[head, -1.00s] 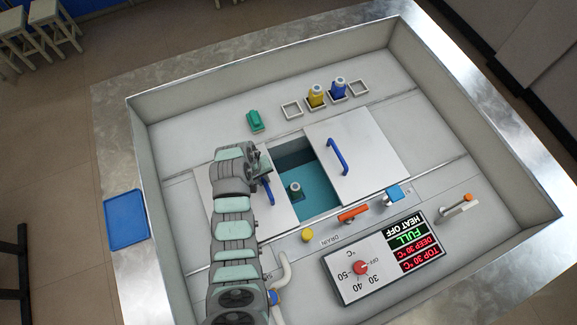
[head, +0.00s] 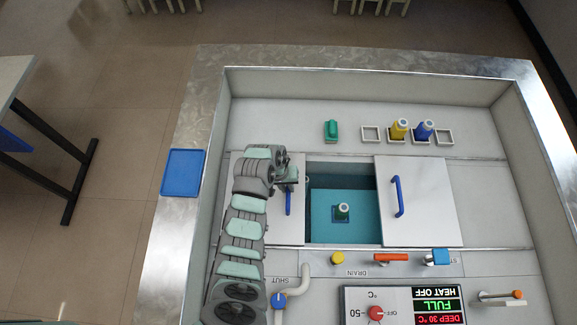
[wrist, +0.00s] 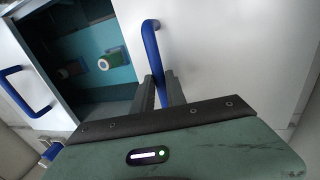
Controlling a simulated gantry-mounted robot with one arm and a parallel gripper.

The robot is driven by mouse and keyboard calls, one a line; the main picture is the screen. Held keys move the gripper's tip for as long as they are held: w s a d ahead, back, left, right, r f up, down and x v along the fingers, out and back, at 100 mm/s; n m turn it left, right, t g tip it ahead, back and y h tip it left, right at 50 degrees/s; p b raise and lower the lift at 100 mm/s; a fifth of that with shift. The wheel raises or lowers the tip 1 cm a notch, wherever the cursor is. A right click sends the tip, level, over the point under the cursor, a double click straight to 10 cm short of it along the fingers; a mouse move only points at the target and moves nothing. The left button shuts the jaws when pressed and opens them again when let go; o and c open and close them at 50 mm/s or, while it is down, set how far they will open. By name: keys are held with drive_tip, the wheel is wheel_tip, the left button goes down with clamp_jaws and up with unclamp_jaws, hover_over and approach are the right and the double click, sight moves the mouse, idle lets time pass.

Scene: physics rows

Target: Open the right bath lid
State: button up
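Two white sliding lids cover a bath (head: 330,225) of teal water, with an open gap between them. The left-hand lid (head: 263,228) in the head view carries a blue handle (head: 288,206). My gripper (head: 289,187) is at this handle. In the wrist view the handle (wrist: 152,50) runs down between the fingers of my gripper (wrist: 160,92), which look closed on it; the tips are partly hidden. The other lid (head: 432,205) has its own blue handle (head: 398,197), with no gripper near it. A green bottle with a pale cap (head: 342,210) stands in the open water.
A green object (head: 331,130), a yellow bottle (head: 399,129) and a blue bottle (head: 424,130) stand behind the lids. A yellow knob (head: 337,257), orange lever (head: 391,257), blue valve (head: 438,257) and display panel (head: 405,305) line the front.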

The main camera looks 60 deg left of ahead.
drive_tip(key=o, duration=0.4)
drive_tip(key=shift+s+a, duration=0.1)
drive_tip(key=shift+o, duration=0.2)
wheel_tip(320, 180, up, 10)
drive_tip(key=s+a+b, duration=0.1)
drive_tip(key=shift+s+r, duration=0.25)
drive_tip(key=shift+s, duration=0.15)
idle(0.4)
